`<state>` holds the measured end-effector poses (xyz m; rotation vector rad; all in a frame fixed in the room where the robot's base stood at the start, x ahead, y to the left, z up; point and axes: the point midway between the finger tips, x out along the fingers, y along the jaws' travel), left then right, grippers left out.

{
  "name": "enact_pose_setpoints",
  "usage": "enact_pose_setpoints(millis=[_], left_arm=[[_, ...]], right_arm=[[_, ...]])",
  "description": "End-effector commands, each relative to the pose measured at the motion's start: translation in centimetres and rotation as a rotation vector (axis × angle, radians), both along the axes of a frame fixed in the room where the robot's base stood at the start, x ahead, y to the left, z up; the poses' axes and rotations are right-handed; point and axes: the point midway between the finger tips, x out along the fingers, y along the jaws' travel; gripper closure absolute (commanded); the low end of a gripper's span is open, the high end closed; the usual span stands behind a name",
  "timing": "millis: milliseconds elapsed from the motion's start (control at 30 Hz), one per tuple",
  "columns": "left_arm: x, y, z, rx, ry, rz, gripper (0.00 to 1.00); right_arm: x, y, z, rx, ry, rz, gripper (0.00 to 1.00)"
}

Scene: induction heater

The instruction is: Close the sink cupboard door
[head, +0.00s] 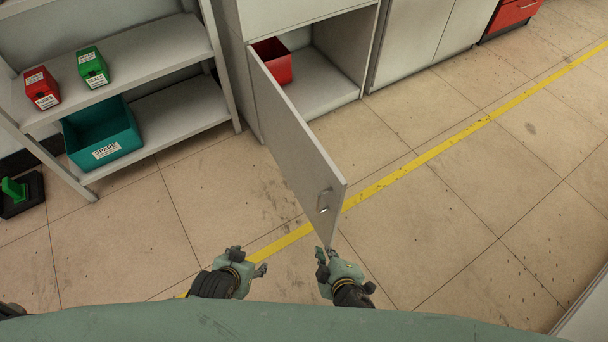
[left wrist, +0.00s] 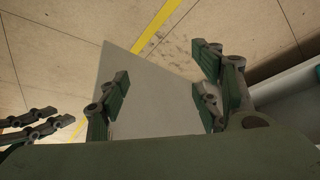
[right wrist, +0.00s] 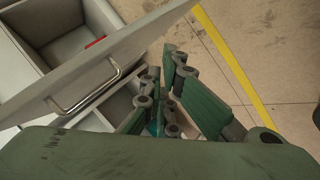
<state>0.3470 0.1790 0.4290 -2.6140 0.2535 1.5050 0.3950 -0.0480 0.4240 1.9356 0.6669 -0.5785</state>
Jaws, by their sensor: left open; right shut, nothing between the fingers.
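The sink cupboard door (head: 295,140) stands wide open, swung out from the cupboard (head: 320,75), with a metal handle (head: 324,201) near its free edge. The handle also shows in the right wrist view (right wrist: 85,92). My left gripper (head: 262,270) is open and empty, left of the door's free end and apart from it. The door panel (left wrist: 150,95) shows beyond its fingers in the left wrist view. My right gripper (head: 325,254) is shut and empty, just below the door's free lower corner. I cannot tell whether it touches the door.
A red bin (head: 272,61) stands inside the cupboard. A shelf rack (head: 150,60) at left holds red and green boxes and a teal bin (head: 102,133). The floor right of the door is clear, crossed by a yellow line (head: 440,148).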

Motion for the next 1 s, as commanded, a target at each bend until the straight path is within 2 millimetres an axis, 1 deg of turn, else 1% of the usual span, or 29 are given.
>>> enact_pose_setpoints(millis=[33,67,100,167,200,267,300,400,533,633,767,867,1000], left_arm=[[1.3,-0.3,-0.5,-0.008,-0.041,0.001,0.41],[2.0,-0.4,0.2,-0.012,-0.062,0.0,0.41],[2.7,-0.6,1.2,-0.018,-0.089,0.001,0.41],[3.6,-0.8,2.7,-0.026,-0.129,0.001,0.41],[4.1,-0.9,3.7,-0.031,-0.157,0.002,0.41],[4.6,-1.0,5.3,-0.038,-0.195,0.001,0.41],[4.8,-1.0,6.4,-0.043,-0.22,0.002,0.41],[4.8,-1.1,8.9,-0.052,-0.271,0.002,0.41],[4.6,-1.0,11.3,-0.061,-0.316,0.002,0.41],[4.4,-1.0,12.3,-0.063,-0.329,0.002,0.41],[3.9,-0.8,12.4,-0.057,-0.304,0.004,0.41],[2.9,-0.5,11.8,-0.045,-0.25,0.008,0.41],[1.5,0.0,10.8,-0.027,-0.173,0.013,0.41]], right_arm=[[1.8,1.5,-0.3,-0.025,-0.085,0.047,1.0],[2.6,2.4,0.6,-0.043,-0.134,0.073,1.0],[3.7,3.4,1.9,-0.069,-0.2,0.105,1.0],[5.1,4.8,3.9,-0.107,-0.3,0.146,1.0],[5.9,5.7,5.4,-0.133,-0.367,0.169,1.0],[6.8,6.8,7.7,-0.173,-0.464,0.196,1.0],[7.3,7.4,9.2,-0.198,-0.524,0.209,1.0],[7.9,8.3,12.6,-0.258,-0.654,0.228,1.0],[8.1,8.9,15.9,-0.31,-0.763,0.232,1.0],[8.1,9.1,17.3,-0.33,-0.801,0.232,1.0],[8.9,9.4,18.0,-0.337,-0.814,0.232,1.0],[10.3,9.8,18.1,-0.337,-0.813,0.231,1.0],[13.1,10.7,18.1,-0.335,-0.812,0.231,1.0]])
